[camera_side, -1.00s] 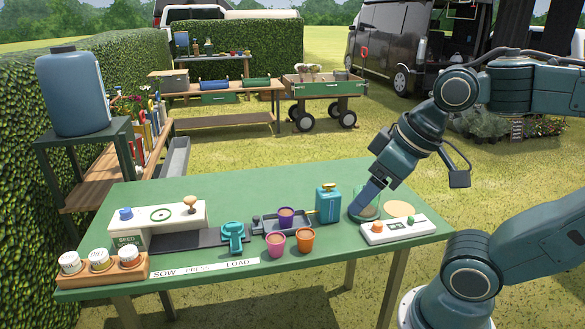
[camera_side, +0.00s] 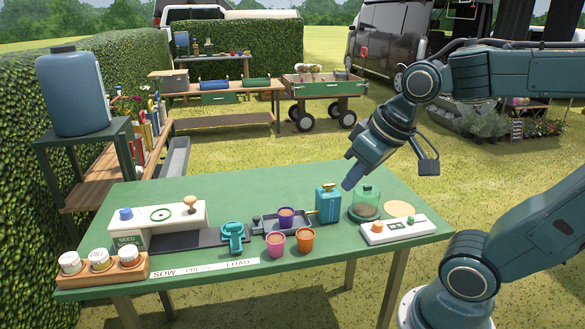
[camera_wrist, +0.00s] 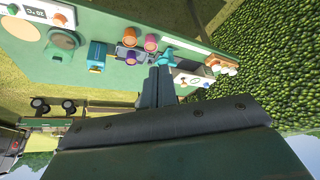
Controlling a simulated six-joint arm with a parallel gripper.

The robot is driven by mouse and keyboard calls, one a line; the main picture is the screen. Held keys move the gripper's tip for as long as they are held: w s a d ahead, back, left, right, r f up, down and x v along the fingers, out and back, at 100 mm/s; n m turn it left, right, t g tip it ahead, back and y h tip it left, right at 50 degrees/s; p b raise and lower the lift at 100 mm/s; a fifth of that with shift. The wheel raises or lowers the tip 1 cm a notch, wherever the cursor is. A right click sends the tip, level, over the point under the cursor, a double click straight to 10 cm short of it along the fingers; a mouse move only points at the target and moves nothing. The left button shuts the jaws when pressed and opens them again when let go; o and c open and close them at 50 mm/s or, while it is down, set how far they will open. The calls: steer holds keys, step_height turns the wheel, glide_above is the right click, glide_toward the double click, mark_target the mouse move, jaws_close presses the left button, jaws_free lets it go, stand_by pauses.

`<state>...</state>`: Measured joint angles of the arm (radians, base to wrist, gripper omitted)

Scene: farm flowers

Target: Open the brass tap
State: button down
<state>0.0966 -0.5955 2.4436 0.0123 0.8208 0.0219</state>
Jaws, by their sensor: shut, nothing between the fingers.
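A teal canister (camera_side: 328,204) stands on the green table. It has a brass-coloured fitting (camera_side: 327,186) on top and a small brass-coloured spout (camera_side: 313,212) at its left side, above a dark tray. In the wrist view the canister (camera_wrist: 97,54) shows left of the fingers, with a small yellowish part at its edge. I cannot tell from these frames how the tap is turned. My gripper (camera_side: 350,183) is shut and empty, in the air to the upper right of the canister and apart from it. In the wrist view the fingers (camera_wrist: 158,86) lie together.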

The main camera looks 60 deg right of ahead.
mark_target(329, 187)
steer(key=w+d+f+m+g+h, duration=0.1)
steer(key=w+d+f+m, duration=0.2)
steer(key=w+d+f, duration=0.3)
steer(key=w+d+f+m+g+h, duration=0.1)
steer(key=w+d+f+m, duration=0.3)
steer(key=d, duration=1.3)
step_height(329, 187, down, 2)
steer(key=shift+w+m+h, duration=0.3)
steer(key=shift+w, duration=0.65)
steer(key=shift+f, duration=0.15)
steer(key=x, duration=0.3)
steer(key=d+x, duration=0.1)
steer(key=x, duration=0.3)
steer(key=w+x, duration=0.1)
steer(key=x, duration=0.2)
steer(key=shift+w+d, duration=0.15)
steer(key=shift+d, duration=0.15)
steer(key=shift+w+d, duration=0.6)
